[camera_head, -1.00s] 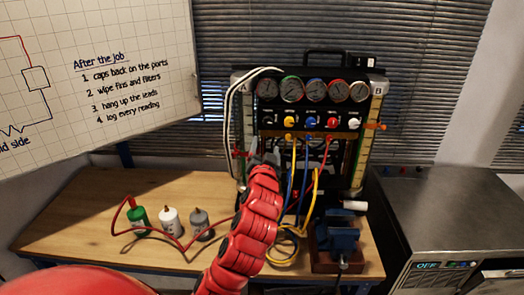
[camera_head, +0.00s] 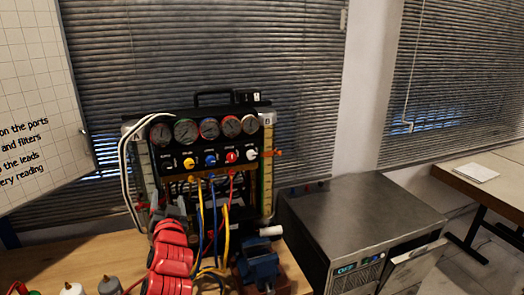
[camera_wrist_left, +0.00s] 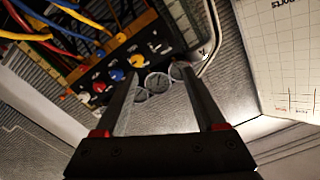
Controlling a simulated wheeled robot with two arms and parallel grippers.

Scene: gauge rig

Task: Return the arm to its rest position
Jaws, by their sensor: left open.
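My left arm is red and rises from the bottom of the head view. Its grey left gripper (camera_head: 172,212) is in front of the lower left part of the gauge rig (camera_head: 203,160). In the left wrist view the two dark fingers of the left gripper (camera_wrist_left: 158,76) stand wide apart with nothing between them. Beyond the fingers that view shows the rig's row of coloured knobs (camera_wrist_left: 118,74) and some round gauges (camera_wrist_left: 157,82). The fingertips are partly hidden in the head view. My right gripper is in neither view.
Yellow, blue and red hoses (camera_head: 212,215) hang from the rig close to the right of the gripper. A blue vise (camera_head: 258,264) stands on the wooden bench (camera_head: 65,255). Bottles (camera_head: 108,286) stand at the lower left. A steel cabinet (camera_head: 350,215) is on the right.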

